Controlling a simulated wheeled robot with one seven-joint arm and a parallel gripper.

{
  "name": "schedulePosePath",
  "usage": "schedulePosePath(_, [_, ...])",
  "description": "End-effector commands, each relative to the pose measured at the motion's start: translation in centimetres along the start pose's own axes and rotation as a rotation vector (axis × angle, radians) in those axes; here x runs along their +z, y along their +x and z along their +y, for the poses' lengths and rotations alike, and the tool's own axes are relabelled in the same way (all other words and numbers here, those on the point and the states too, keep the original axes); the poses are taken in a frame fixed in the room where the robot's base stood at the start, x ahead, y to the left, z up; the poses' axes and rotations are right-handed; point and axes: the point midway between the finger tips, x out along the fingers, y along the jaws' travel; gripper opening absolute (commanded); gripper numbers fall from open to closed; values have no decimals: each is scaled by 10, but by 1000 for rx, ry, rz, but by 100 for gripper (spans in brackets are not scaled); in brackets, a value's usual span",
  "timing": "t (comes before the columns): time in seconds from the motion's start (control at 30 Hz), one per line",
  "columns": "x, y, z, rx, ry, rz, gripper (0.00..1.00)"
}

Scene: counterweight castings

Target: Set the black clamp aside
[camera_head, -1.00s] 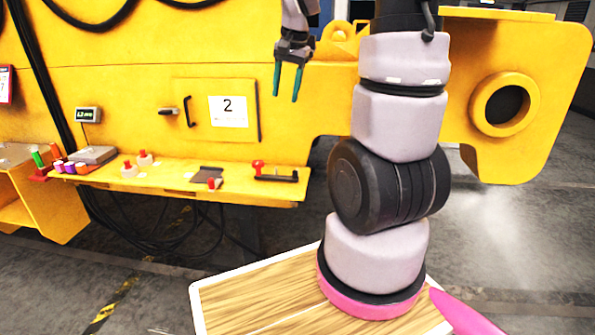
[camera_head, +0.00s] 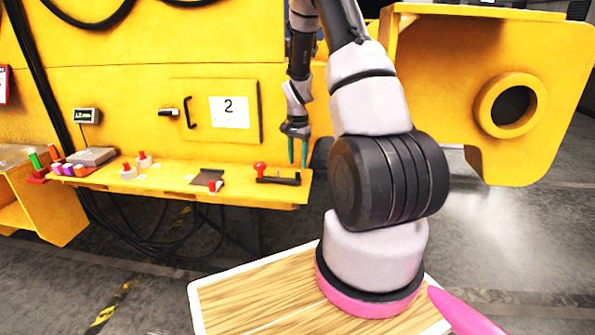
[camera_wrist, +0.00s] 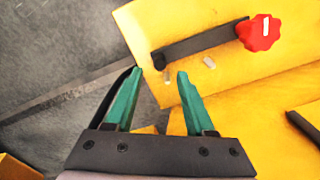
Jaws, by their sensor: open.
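The black clamp (camera_head: 278,180) is a dark bar with a red knob, lying at the right end of the yellow shelf (camera_head: 170,186). In the wrist view the clamp's bar (camera_wrist: 205,42) lies slantwise near the shelf's end, with the red knob (camera_wrist: 259,32) at its right end. My gripper (camera_head: 298,163) has green fingers pointing down, near the clamp's right end in the head view. In the wrist view my gripper (camera_wrist: 160,74) is open and empty, with the bar's plain end just beyond the fingertips. The gap between fingertips and bar is hard to judge.
A dark plate (camera_head: 208,176) with a small red-knobbed piece lies left of the clamp. Two pale red-topped pieces (camera_head: 129,172) and a grey box (camera_head: 92,156) stand farther left. A panel marked 2 (camera_head: 229,112) with a black handle rises behind the shelf.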

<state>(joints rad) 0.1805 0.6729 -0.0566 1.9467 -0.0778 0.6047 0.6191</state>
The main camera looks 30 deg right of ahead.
Motion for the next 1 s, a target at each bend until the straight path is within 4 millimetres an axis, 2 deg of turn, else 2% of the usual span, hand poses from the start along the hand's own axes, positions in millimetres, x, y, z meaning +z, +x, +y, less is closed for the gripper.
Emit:
schedulePosePath(0.1, [0, 21, 1, 1, 1, -2, 55])
schedulePosePath(0.3, [0, 42, 0, 0, 0, -1, 55])
schedulePosePath(0.63, [0, 46, 0, -1, 0, 1, 55])
schedulePosePath(0.67, [0, 45, 0, -1, 0, 1, 51])
schedulePosePath(0.7, [0, 45, 0, -1, 0, 1, 35])
schedulePosePath(0.8, [0, 45, 0, -1, 0, 1, 0])
schedulePosePath(1.0, [0, 45, 0, -1, 0, 1, 0])
